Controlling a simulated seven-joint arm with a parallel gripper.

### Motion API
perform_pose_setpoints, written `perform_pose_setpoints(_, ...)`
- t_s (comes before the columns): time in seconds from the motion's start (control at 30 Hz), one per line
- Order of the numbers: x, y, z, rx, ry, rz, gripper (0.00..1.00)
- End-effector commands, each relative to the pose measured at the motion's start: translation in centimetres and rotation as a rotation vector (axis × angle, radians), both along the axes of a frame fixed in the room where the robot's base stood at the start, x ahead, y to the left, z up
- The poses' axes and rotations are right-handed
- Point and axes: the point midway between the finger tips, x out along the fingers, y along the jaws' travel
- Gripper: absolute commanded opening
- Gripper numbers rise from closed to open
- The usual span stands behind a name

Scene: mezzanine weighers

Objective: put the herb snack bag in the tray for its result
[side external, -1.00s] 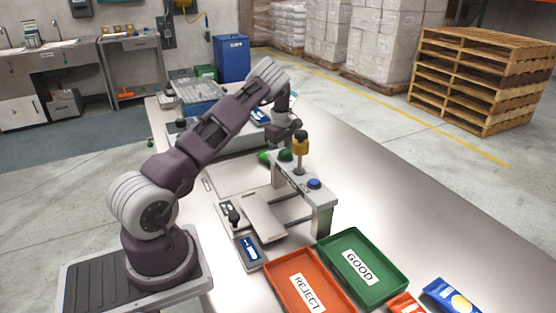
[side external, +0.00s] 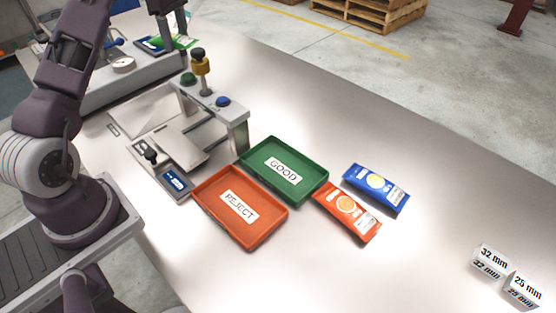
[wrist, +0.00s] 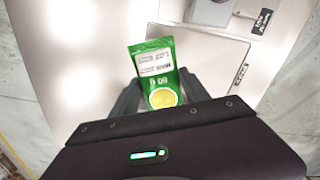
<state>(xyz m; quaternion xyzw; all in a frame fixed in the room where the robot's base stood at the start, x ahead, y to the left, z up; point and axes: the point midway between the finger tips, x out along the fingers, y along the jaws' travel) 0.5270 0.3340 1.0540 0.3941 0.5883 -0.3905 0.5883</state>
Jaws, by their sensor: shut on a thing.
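The green herb snack bag (wrist: 152,62), with a white label and a yellow round print, sits between my gripper's fingers (wrist: 160,95) in the wrist view. My gripper (side external: 176,32) is shut on it. In the side view the bag (side external: 186,42) shows at the top, behind the sensor frame and above the surface. The green GOOD tray (side external: 262,180) and the orange-red REJECT tray (side external: 212,213) lie side by side at the middle, both empty. My gripper is well behind both trays.
Blue (side external: 377,190) and orange (side external: 347,212) bags lie right of the trays. White blocks (side external: 491,262) are farther right.

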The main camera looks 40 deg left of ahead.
Motion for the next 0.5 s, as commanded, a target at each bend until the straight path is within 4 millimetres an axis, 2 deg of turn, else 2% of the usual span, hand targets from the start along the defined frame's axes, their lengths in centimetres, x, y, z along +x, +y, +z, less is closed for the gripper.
perform_pose_setpoints(0.27, 3.0, -6.2, 0.2, 0.001, -0.005, -0.041, 0.07)
perform_pose_setpoints(0.37, 4.2, -9.7, 0.4, 0.003, -0.008, -0.063, 0.07)
perform_pose_setpoints(0.47, 5.2, -14.3, 0.5, 0.003, -0.011, -0.094, 0.07)
perform_pose_setpoints(0.5, 5.5, -16.4, 0.6, 0.003, -0.014, -0.108, 0.07)
